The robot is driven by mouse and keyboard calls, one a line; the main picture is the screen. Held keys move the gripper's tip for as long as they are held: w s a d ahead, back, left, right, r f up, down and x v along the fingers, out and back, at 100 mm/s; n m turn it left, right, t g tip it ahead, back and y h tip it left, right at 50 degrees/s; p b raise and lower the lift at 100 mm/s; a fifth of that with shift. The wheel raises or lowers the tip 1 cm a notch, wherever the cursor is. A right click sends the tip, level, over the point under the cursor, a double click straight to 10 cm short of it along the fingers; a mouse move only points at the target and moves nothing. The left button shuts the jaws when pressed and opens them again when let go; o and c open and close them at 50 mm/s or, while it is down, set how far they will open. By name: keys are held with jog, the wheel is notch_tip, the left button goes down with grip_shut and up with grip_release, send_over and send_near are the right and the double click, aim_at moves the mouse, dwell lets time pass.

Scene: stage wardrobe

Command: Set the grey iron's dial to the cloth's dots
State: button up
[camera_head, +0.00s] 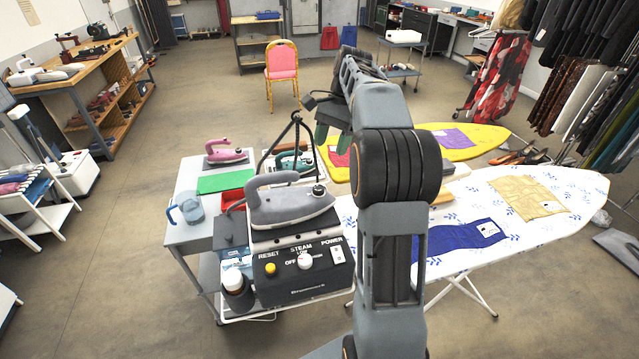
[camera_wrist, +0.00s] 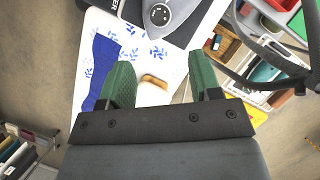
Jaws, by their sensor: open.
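The grey iron (camera_head: 292,208) rests on a black steam station (camera_head: 303,270) with a reset button, a steam knob and a power switch. A small dark dial (camera_head: 319,189) sits at the iron's right end. The iron's end also shows at the top of the wrist view (camera_wrist: 178,10), with its round dial (camera_wrist: 160,14); its setting is too small to read. A blue cloth (camera_head: 460,240) and a tan cloth (camera_head: 530,197) lie on the white ironing board, each with a pale label whose marks I cannot read. My gripper (camera_wrist: 160,82) is open and empty, apart from the iron.
A grey table (camera_head: 186,234) holds a pink iron (camera_head: 226,151), a green mat (camera_head: 227,184) and a blue jug (camera_head: 187,207). A dark bottle (camera_head: 237,291) stands left of the station. A yellow ironing board (camera_head: 485,133) lies behind.

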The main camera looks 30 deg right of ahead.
aim_at(319, 188)
jog(key=x, duration=1.1)
jog(key=c, duration=0.9)
jog(key=shift+a, duration=0.1)
jog(key=shift+c, duration=0.2)
